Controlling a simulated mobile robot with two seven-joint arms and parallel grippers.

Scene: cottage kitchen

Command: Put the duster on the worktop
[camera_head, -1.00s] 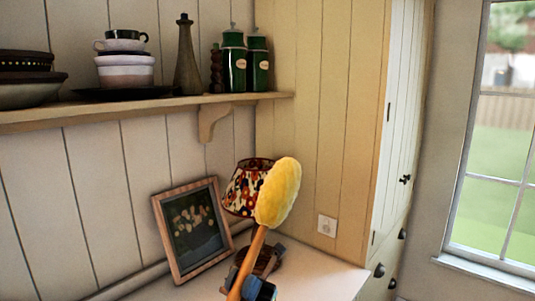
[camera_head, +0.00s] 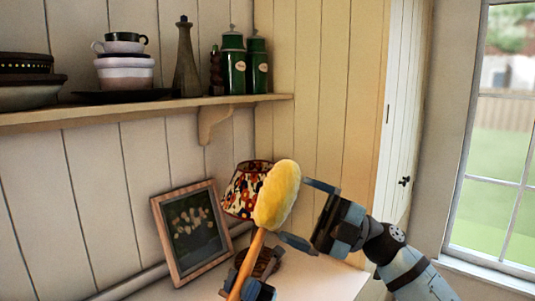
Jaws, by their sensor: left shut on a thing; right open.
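The duster has a fluffy yellow head (camera_head: 277,194) and an orange handle (camera_head: 248,262). It is tilted, head up, above the white worktop (camera_head: 318,280). My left gripper (camera_head: 248,288) is at the bottom edge of the view, shut on the handle; its arm is out of view. My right gripper (camera_head: 300,214) is open just right of the duster head, its fingers pointing left toward it. I see no contact between the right fingers and the duster.
A patterned lamp (camera_head: 243,192) stands behind the duster. A framed picture (camera_head: 192,232) leans on the wall to its left. A shelf (camera_head: 150,110) above holds dishes, a bottle and green canisters (camera_head: 233,66). A window (camera_head: 497,150) is at the right.

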